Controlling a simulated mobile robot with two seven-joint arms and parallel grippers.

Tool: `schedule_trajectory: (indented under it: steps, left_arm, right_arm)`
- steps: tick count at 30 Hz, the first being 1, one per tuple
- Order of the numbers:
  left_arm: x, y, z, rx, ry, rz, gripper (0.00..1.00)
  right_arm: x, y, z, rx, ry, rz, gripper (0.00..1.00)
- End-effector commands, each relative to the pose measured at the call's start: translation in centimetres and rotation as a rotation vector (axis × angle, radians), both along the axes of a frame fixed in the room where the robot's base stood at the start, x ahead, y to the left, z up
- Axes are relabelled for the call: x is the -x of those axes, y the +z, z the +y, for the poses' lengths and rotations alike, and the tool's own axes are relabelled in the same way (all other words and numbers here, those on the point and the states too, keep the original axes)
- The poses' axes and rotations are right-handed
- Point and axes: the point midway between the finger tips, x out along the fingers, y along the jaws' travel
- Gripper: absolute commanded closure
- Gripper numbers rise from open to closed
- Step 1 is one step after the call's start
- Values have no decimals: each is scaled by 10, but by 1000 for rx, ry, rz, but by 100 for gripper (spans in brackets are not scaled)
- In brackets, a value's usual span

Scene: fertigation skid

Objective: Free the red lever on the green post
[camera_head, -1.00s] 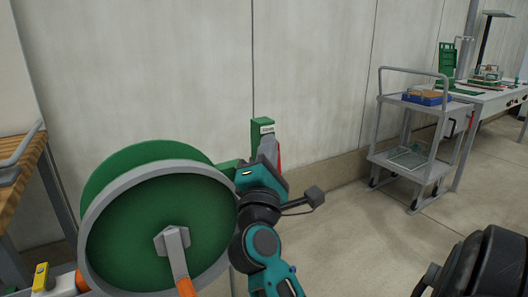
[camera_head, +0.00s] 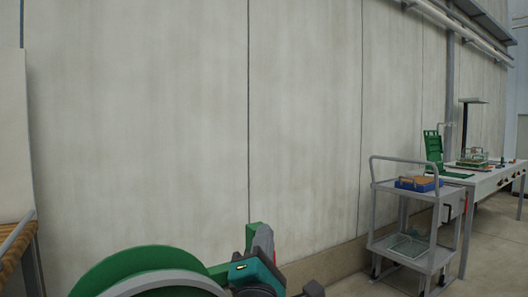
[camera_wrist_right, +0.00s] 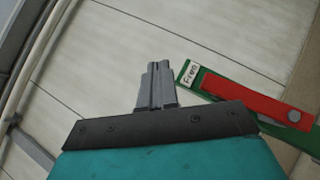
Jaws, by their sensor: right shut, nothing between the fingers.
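In the right wrist view, the red lever (camera_wrist_right: 245,97) lies along the green post (camera_wrist_right: 212,84). Its round pivot is at the right end. In the head view, the top of the green post (camera_head: 250,234) shows beside my right gripper (camera_head: 264,232), at the bottom edge. The lower post is out of frame. My left gripper is not in view.
A green reel (camera_head: 130,265) with a grey rim stands left of the post. A grey trolley (camera_head: 405,243) with a blue bin (camera_head: 417,185) and a white workbench (camera_head: 488,180) stand at the right. A concrete wall (camera_head: 150,120) is behind.

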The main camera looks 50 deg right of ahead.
Motion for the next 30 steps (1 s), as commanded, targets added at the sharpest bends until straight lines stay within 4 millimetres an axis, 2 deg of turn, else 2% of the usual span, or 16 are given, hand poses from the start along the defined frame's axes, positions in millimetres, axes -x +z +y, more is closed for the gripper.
schedule_trajectory:
  steps: [1, 3, 15, 21, 30]
  left_arm:
    - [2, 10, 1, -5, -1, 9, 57]
    - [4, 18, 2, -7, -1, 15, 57]
    - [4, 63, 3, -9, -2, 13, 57]
    - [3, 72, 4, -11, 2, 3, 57]
    - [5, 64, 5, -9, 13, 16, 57]
  right_arm:
    - [0, 22, 0, -1, -1, -6, 100]
    - [0, 40, 0, -2, 0, -6, 100]
    - [0, 133, 0, 0, 0, -5, 100]
    - [0, 158, 0, 0, 0, -3, 100]
    - [0, 163, 0, 0, 0, 0, 100]
